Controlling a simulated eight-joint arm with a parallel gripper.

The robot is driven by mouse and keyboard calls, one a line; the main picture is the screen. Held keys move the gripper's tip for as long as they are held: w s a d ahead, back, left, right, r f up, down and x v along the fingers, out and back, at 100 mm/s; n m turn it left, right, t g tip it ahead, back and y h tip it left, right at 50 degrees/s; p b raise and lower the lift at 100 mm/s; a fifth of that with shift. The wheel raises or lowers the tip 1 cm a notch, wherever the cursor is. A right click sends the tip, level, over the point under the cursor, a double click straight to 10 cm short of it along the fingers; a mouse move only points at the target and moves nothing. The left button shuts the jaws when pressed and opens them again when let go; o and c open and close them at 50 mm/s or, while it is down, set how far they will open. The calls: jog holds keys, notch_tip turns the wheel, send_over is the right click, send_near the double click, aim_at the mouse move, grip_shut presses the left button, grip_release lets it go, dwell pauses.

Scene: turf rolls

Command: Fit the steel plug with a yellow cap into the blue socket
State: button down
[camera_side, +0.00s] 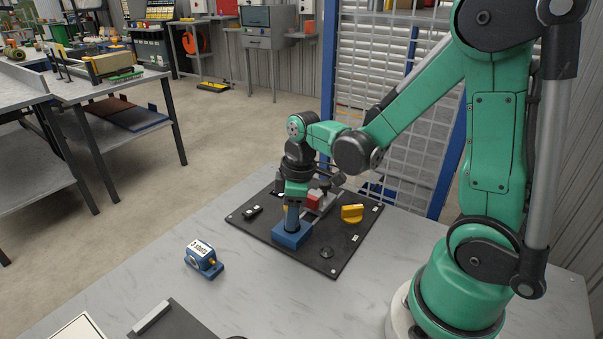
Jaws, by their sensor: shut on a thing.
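The blue socket (289,237) stands on the black panel, near its left-middle part. My gripper (293,212) points down right over the socket and is shut on the steel plug. Only a small bit of the plug's yellow cap (285,208) shows at the fingers' left edge; the steel body is hidden. The fingers are very close above the socket. I cannot tell from this view how deep the plug sits in it.
The black panel (345,250) lies on the grey table (245,305). It carries a yellow knob (352,213), a red block (314,201), a dark round knob (327,253) and a small black switch (252,211). A blue labelled device (203,260) stands left of the panel, with clear tabletop around it.

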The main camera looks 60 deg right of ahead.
jog(key=shift+f, duration=0.25)
jog(key=shift+f, duration=0.1)
jog(key=c, duration=0.5)
grip_release()
notch_tip(320, 180, up, 12)
jog(key=s, duration=0.1)
jog(key=shift+s+a+f+m+t+h, duration=0.2)
jog(key=shift+a+f+m+t, duration=0.1)
jog(key=shift+a+m+t, duration=0.65)
jog(key=shift+s+a+f+m+t+h, duration=0.1)
jog(key=shift+s+a+f+m+t, duration=0.15)
jog(key=shift+a+m+t, duration=0.65)
jog(key=shift+s+a+f+m+t+h, duration=0.1)
jog(key=shift+s+a+f+m+t, duration=0.2)
jog(key=shift+m+t, duration=1.05)
jog(key=shift+w+a, duration=0.1)
